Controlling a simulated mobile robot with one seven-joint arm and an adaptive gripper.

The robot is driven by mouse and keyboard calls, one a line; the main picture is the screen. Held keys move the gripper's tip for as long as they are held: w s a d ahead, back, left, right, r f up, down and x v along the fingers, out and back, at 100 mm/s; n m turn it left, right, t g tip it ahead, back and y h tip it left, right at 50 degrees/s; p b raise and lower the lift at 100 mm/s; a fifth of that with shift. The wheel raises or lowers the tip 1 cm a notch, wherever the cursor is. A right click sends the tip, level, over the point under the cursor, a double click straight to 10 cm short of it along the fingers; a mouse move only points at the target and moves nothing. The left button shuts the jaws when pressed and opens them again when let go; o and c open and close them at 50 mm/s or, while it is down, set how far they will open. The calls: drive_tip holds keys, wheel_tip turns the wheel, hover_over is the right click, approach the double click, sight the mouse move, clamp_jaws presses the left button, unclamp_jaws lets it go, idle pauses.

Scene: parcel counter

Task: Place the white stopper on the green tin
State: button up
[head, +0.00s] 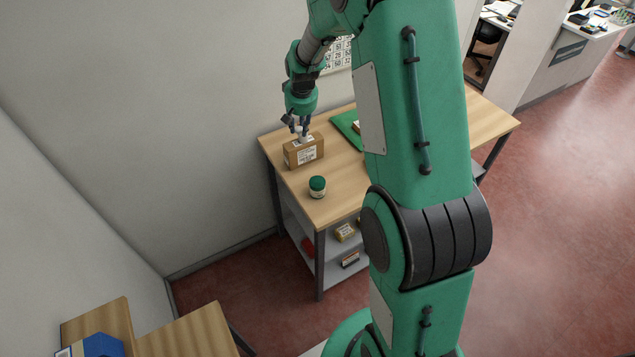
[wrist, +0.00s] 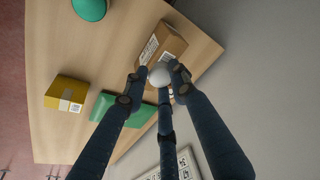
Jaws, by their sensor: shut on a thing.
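The white stopper (wrist: 159,76) is a rounded white piece between my fingertips in the wrist view. My gripper (head: 301,131) is shut on it, and the stopper (head: 304,139) shows small below the fingers in the head view. It appears at or just above the top of a cardboard box; I cannot tell whether it touches. The green tin (head: 317,187) stands upright near the table's front left edge, with a green top and a pale band. Its green top (wrist: 90,8) is cut off by the upper edge of the wrist view. The tin is apart from my gripper.
The brown cardboard box (head: 304,151) with a white label stands beside the tin. A green flat piece (head: 346,127) lies farther right, partly behind my arm. A yellow box (wrist: 66,93) shows in the wrist view. A wall is close behind the table (head: 340,170).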

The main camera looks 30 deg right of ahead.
drive_tip(key=s+a+f+b, duration=0.1)
drive_tip(key=s+a, duration=0.1)
drive_tip(key=s, duration=1.2)
drive_tip(key=s+a+f, duration=0.2)
drive_tip(key=s, duration=1.2)
drive_tip(key=shift+m, duration=0.4)
drive_tip(key=x, duration=0.2)
drive_tip(key=s+x, duration=0.1)
drive_tip(key=x, duration=0.1)
drive_tip(key=shift+a+f, duration=0.15)
drive_tip(key=shift+f, duration=0.3)
drive_tip(key=shift+w, duration=0.15)
approach(317, 180)
drive_tip(key=shift+w+f, duration=0.6)
drive_tip(key=shift+w, duration=0.15)
drive_tip(key=shift+f, duration=1.75)
drive_tip(key=shift+f, duration=0.2)
